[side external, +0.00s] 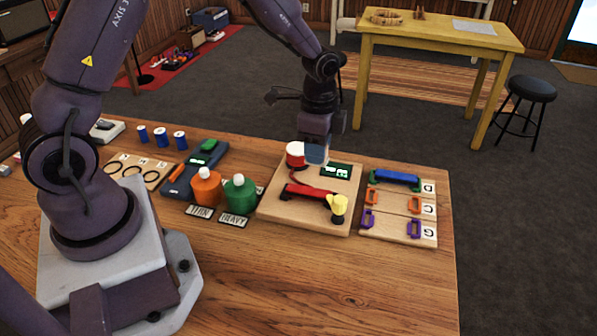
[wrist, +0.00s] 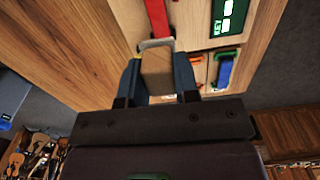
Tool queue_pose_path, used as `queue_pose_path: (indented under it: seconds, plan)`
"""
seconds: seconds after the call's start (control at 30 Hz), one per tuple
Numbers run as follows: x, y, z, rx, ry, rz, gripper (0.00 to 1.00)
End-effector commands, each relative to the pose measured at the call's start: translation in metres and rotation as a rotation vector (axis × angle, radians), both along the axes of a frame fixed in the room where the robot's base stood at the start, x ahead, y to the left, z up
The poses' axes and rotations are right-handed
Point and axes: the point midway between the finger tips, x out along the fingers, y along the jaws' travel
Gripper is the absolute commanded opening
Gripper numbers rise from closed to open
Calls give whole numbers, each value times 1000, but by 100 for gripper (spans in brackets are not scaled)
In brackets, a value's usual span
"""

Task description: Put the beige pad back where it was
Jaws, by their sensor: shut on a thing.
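My gripper (side external: 315,153) is low over the far edge of the wooden board with the red strip. In the wrist view its two blue-grey fingers (wrist: 157,64) are shut on a beige-brown block, which looks like the beige pad (wrist: 157,76). A pale rounded piece (wrist: 154,44) shows just beyond the pad, at the end of the red strip (wrist: 157,16). I cannot tell whether the pad touches the board (side external: 268,208). The pad cannot be made out in the side view.
On the board are a red-and-white round piece (side external: 295,155) close beside my gripper, a green display (side external: 336,170) and a yellow piece (side external: 338,208). A lettered rack (side external: 398,228) stands to the right. Orange (side external: 206,187) and green (side external: 240,195) bottles stand to the left.

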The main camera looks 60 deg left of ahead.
Motion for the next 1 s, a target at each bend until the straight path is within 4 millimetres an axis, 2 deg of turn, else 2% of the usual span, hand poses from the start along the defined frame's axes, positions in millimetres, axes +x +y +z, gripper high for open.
queue_pose_path:
  seconds: [0.1, 0.17, 0.27, 0.4, 0.5, 0.63, 0.77, 0.87, 1.0]
  plan:
    - [-1, 24, 7, 4, -15, 59, 7]
    - [-9, 42, 11, 6, -16, 106, 7]
    - [-34, 76, 17, 8, -15, 191, 7]
    - [-85, 115, 19, 10, -10, 249, 7]
    - [-122, 128, 18, 9, -4, 245, 7]
    - [-156, 128, 12, 3, 6, 183, 7]
    - [-166, 119, 5, -4, 9, 84, 7]
    - [-159, 123, 2, -1, 1, 51, 7]
    - [-136, 137, -10, -2, 1, 44, 7]
